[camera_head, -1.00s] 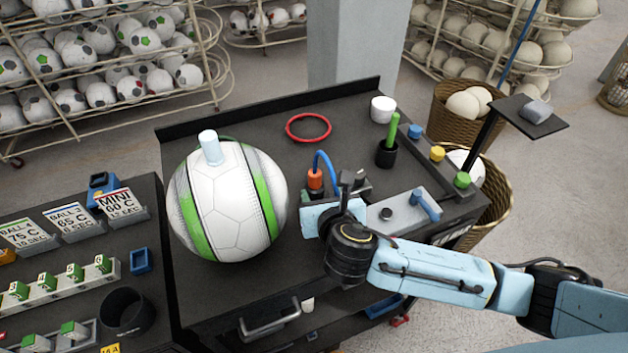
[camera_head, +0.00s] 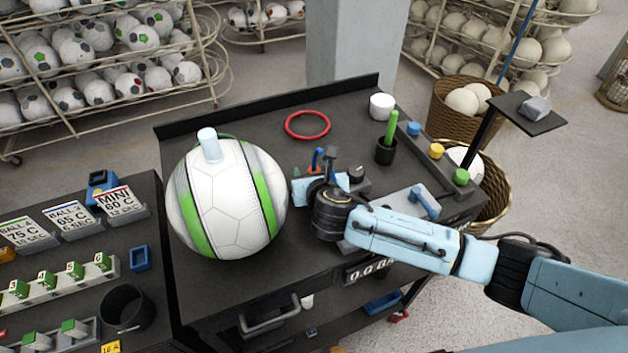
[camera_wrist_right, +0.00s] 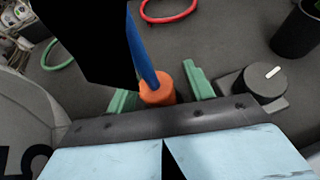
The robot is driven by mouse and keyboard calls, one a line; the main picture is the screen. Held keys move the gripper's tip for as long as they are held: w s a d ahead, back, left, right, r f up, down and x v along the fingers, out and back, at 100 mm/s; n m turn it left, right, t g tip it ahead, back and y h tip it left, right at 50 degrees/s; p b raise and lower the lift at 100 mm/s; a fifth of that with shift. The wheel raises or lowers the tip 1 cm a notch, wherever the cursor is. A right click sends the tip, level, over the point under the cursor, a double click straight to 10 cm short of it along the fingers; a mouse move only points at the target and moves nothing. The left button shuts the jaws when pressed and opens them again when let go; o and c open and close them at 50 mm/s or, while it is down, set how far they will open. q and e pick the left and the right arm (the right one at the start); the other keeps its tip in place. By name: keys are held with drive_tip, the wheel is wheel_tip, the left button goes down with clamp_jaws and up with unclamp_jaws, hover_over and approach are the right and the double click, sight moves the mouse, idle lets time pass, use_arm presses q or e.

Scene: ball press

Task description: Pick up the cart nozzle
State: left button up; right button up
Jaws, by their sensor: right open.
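The cart nozzle is an orange cylinder (camera_wrist_right: 158,92) with a blue hose (camera_wrist_right: 142,45) rising from its top in the right wrist view. My right gripper (camera_wrist_right: 160,83) is open, with one green finger on each side of the orange nozzle. Gaps show between nozzle and fingers. It also shows in the head view (camera_head: 315,170), low over the dark cart top (camera_head: 265,135). My left gripper is not in view.
A large white and green ball (camera_head: 228,205) stands left of my right gripper. A red ring (camera_head: 307,124) lies behind it. A black knob (camera_wrist_right: 265,82) is close to the right finger. A black cup with a green handle (camera_head: 386,150) stands at the right.

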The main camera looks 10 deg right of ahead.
drive_tip(key=c, duration=1)
drive_tip(key=shift+c, duration=0.5)
drive_tip(key=shift+r, duration=0.15)
